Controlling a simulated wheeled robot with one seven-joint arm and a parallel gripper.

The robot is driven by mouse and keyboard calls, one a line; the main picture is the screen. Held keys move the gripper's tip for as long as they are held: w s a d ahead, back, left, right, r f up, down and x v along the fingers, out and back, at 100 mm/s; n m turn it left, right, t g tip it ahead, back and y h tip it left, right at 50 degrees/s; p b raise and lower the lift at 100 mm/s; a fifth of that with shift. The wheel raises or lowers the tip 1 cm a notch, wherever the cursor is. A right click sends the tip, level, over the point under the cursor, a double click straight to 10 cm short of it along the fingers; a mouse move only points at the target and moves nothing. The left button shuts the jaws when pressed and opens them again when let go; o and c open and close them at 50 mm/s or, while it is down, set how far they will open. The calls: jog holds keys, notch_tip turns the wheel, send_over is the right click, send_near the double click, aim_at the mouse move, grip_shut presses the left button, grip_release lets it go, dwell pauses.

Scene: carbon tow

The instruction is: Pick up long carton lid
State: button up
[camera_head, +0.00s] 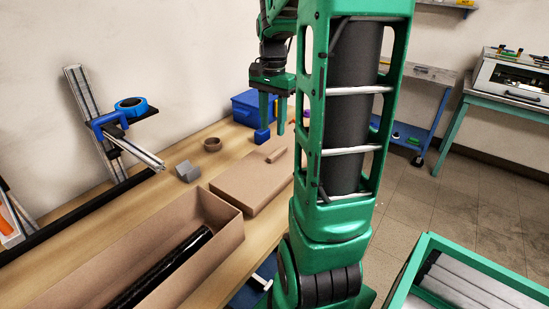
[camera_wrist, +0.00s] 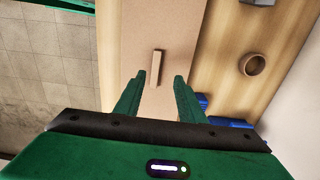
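The long carton lid (camera_head: 245,182) is a flat brown cardboard panel lying on the wooden table beside the open carton (camera_head: 240,222). A small raised bar (camera_head: 276,154) sits on its top. In the wrist view the lid (camera_wrist: 190,30) runs up the picture, with the bar (camera_wrist: 158,66) near the middle. My gripper (camera_head: 273,136) is open and empty, fingers pointing down above the far part of the lid. In the wrist view my fingertips (camera_wrist: 160,77) stand either side of the line of the bar, apart from it. My arm hides part of the lid's right side.
The open carton holds a black roll (camera_head: 165,268). A grey block (camera_head: 187,171), a brown ring-shaped bowl (camera_head: 212,144) and a blue bin (camera_head: 250,107) are on the table. A stand with blue tape (camera_head: 131,106) is at left. A green-framed cart (camera_head: 470,285) stands at lower right.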

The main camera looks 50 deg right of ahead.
aim_at(273, 154)
notch_tip(273, 154, down, 4)
jog(key=shift+s+r, duration=0.1)
jog(key=shift+s+a+f, duration=0.15)
jog(key=shift+a+f, duration=0.05)
jog(key=shift+f, duration=1.15)
jog(key=shift+s+a+f, duration=0.15)
jog(key=shift+f, duration=1.15)
grip_shut()
